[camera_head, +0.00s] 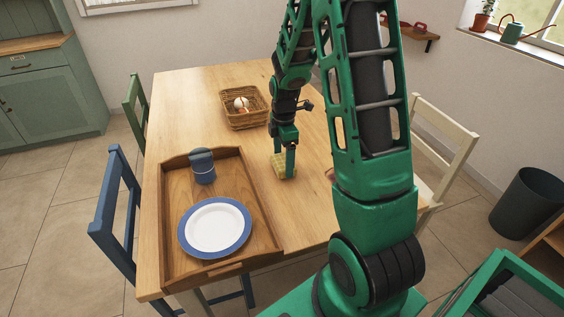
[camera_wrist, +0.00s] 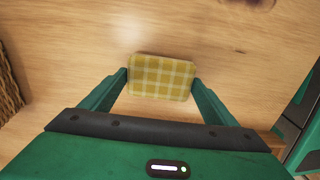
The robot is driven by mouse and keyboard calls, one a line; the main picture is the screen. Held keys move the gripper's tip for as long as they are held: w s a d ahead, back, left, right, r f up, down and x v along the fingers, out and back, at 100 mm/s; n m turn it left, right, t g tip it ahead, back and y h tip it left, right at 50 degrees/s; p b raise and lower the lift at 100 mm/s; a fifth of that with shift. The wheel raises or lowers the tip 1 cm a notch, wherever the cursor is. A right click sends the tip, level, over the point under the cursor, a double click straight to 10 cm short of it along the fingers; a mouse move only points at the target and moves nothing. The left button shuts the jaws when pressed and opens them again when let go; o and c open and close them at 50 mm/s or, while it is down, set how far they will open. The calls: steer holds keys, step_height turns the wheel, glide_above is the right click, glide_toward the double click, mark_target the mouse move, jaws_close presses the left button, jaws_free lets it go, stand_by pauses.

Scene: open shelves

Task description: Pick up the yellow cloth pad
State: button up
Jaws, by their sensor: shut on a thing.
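The yellow checked cloth pad (camera_wrist: 161,77) is between the two fingers of my gripper (camera_wrist: 160,84) in the wrist view, with a finger against its left and right ends. In the head view the pad (camera_head: 284,168) is at the fingertips of my gripper (camera_head: 285,165), right of the tray. My gripper points down and is shut on the pad. Part of the pad is hidden behind a finger in the head view. I cannot tell whether the pad touches the table.
A wooden tray (camera_head: 262,243) holds a blue-rimmed plate (camera_head: 214,228) and a blue mug (camera_head: 204,172) on the table (camera_head: 190,100). A wicker basket (camera_head: 246,123) with pale round items stands farther back. Chairs stand around the table. Bare tabletop lies behind the tray.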

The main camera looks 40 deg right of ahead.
step_height(320, 180, up, 3)
steer(key=shift+f, duration=0.1)
steer(key=a+r, duration=0.7)
steer(key=a, duration=0.4)
steer(key=shift+w+a+r, duration=0.15)
steer(key=shift+w+a, duration=0.15)
steer(key=shift+a, duration=0.05)
steer(key=o, duration=0.4)
steer(key=shift+c, duration=1.4)
steer(key=shift+s, duration=0.1)
